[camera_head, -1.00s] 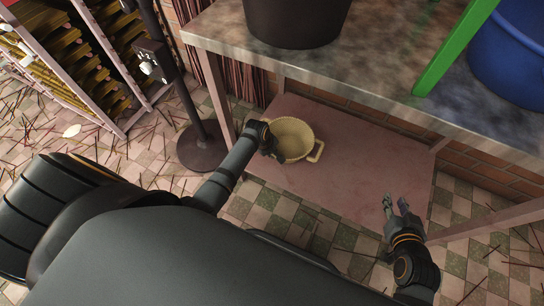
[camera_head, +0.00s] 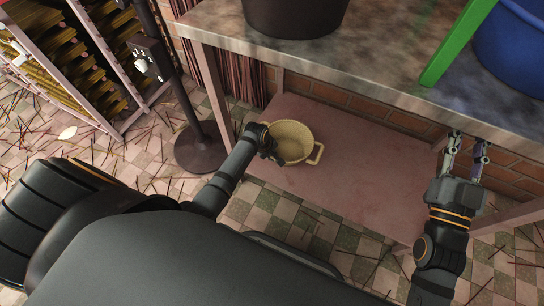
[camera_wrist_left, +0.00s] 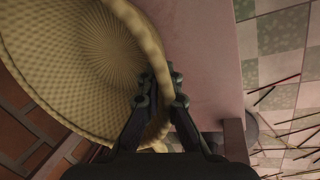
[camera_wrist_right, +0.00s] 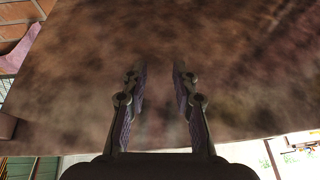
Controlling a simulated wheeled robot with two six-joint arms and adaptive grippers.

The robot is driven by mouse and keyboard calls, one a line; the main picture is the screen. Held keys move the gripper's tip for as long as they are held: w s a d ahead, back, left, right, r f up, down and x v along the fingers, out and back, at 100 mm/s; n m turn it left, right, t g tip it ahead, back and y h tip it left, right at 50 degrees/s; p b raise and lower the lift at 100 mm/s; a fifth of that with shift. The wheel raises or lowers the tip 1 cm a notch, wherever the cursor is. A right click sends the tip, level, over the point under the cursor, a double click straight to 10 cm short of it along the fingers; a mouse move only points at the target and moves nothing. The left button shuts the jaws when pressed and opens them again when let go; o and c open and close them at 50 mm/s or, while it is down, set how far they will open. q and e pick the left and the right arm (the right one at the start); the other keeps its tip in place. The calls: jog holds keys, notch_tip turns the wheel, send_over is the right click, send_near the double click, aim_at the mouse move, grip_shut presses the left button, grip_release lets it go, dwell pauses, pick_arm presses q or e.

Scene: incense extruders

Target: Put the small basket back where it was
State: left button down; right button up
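The small basket (camera_head: 297,140) is pale yellow and woven, with a loop handle at its right side. It is at the left part of the pink lower shelf; I cannot tell if it touches the shelf. My left gripper (camera_head: 270,148) is at its near left rim. In the left wrist view, the basket (camera_wrist_left: 92,60) looks tilted, and the fingers of my left gripper (camera_wrist_left: 162,88) close on its rim from both sides. My right gripper (camera_head: 468,143) is open and empty by the front edge of the table. Its fingers (camera_wrist_right: 157,85) stand apart in the right wrist view.
The metal table top (camera_head: 380,50) overhangs the shelf (camera_head: 330,200) and holds a dark pot (camera_head: 295,12) and a blue tub (camera_head: 515,45). A green bar (camera_head: 458,43) leans there. A pole stand (camera_head: 200,148) is left of the table. The shelf's middle is clear.

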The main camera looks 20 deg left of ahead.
pick_arm(q)
jog(key=shift+f, duration=0.1)
pick_arm(e)
jog(key=shift+s+r+t, duration=0.2)
jog(key=shift+r+t, duration=0.1)
jog(key=shift+r, duration=0.3)
jog(key=shift+s+r+t, duration=0.2)
jog(key=shift+r+t, duration=0.1)
jog(key=shift+r, duration=0.25)
pick_arm(q)
jog(key=shift+f, duration=0.1)
jog(key=c, duration=1.5)
grip_release()
pick_arm(e)
jog(key=shift+r, duration=0.1)
